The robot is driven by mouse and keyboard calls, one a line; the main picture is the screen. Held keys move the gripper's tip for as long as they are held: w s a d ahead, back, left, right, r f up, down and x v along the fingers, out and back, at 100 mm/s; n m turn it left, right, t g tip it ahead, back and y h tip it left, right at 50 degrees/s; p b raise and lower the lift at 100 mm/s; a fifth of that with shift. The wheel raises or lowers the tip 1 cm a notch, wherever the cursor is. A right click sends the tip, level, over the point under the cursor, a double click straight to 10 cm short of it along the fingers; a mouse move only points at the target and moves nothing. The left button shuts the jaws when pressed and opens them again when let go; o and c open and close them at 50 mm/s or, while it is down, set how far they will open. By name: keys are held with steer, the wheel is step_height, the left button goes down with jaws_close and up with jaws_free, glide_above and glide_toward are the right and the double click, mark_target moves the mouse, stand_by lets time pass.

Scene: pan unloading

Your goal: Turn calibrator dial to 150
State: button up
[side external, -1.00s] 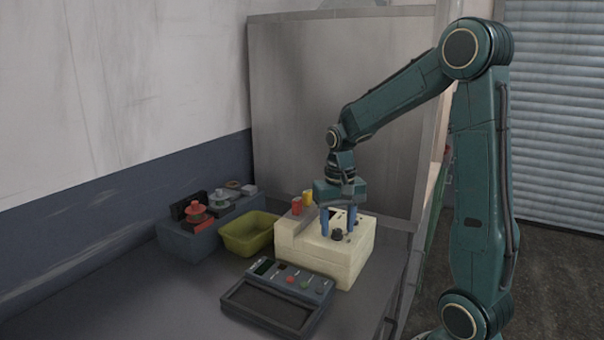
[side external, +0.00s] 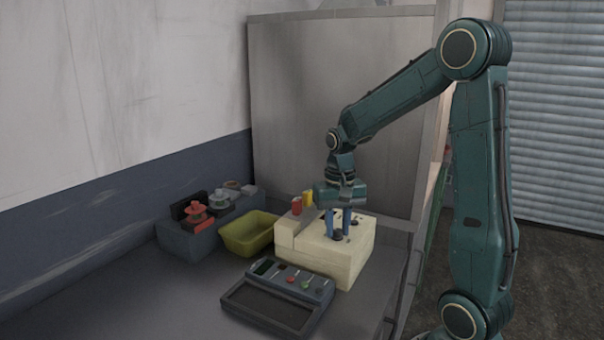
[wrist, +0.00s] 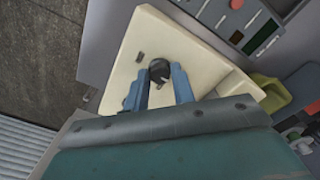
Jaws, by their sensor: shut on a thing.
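The calibrator is a cream box (side external: 320,255) on the bench, with a dark round dial (side external: 337,235) on its top face. The dial also shows in the wrist view (wrist: 159,70), near the tips of the blue fingers. My gripper (side external: 339,230) points down over the box, and its blue fingers are shut on the dial. In the wrist view my gripper (wrist: 160,88) has one finger on each side of the dial's near part. The dial's markings and setting are too small to read.
A grey scale-like device with buttons (side external: 290,279) lies in front of the box. A yellow-green bin (side external: 240,240) stands to its left, near a grey rack (side external: 185,243) with red and pale pieces. Red (side external: 297,206) and yellow (side external: 308,198) cylinders stand at the box's back. The front-left bench is clear.

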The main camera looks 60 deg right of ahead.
steer(key=m, duration=0.6)
steer(key=shift+m, duration=0.3)
steer(key=m, duration=1.1)
steer(key=shift+m, duration=0.4)
steer(key=m, duration=0.5)
steer(key=o, duration=1)
